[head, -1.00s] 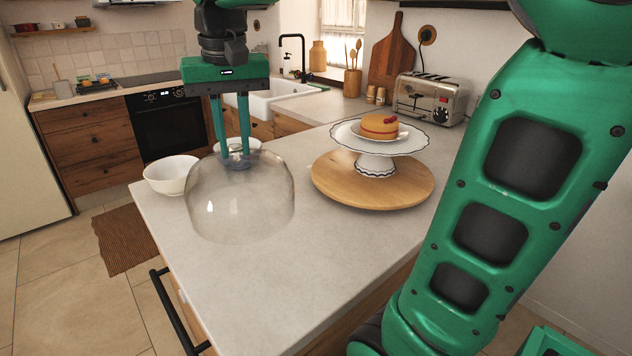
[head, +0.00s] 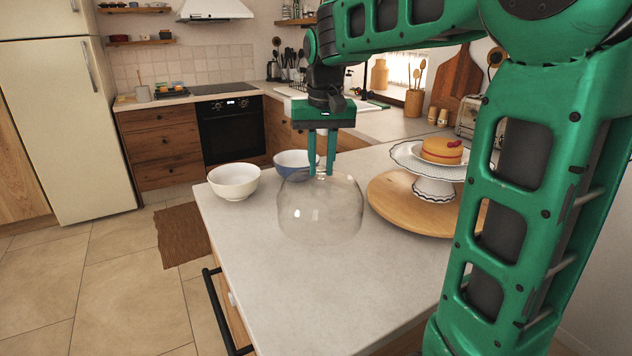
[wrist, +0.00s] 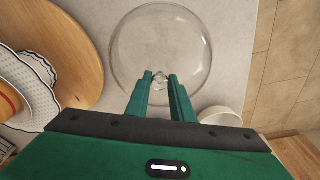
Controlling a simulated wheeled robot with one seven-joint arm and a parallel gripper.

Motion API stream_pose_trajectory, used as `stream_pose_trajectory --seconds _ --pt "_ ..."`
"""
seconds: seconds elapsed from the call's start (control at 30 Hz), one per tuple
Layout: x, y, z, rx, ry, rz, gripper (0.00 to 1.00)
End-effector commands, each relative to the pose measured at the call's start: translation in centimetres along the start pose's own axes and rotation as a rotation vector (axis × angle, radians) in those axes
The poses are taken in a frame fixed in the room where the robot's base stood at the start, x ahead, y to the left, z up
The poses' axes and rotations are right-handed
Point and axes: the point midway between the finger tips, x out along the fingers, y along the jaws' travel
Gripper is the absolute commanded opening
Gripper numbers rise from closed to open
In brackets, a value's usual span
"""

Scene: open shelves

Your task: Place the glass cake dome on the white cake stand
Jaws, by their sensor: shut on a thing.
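The clear glass cake dome (head: 320,215) is upright over the counter, left of the round wooden board. My gripper (head: 321,173) points straight down and is shut on the knob at the dome's top; the knob shows between the fingertips (wrist: 160,77) in the wrist view. I cannot tell whether the dome's rim touches the counter. The white cake stand (head: 433,188), with a dark scalloped edge, stands on the board and bears an orange-topped cake (head: 442,151) with red fruit. The stand shows partly at the left of the wrist view (wrist: 42,101).
The wooden board (head: 390,205) lies close to the dome's right. A white bowl (head: 234,181) and a blue bowl (head: 291,160) stand behind and left of the dome. The counter's front (head: 310,290) is clear. A toaster (head: 466,122) stands behind the stand, partly hidden by my arm.

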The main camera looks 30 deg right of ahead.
Motion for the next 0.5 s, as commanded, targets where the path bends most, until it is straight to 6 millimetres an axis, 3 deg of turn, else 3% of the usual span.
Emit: stream_pose_trajectory --seconds 0.23,0.5 --pt "1.1 0.3 -0.5 0.0 0.0 0.0 0.0" --pt "4.3 0.3 0.0 -0.001 0.0 0.0 0.0"
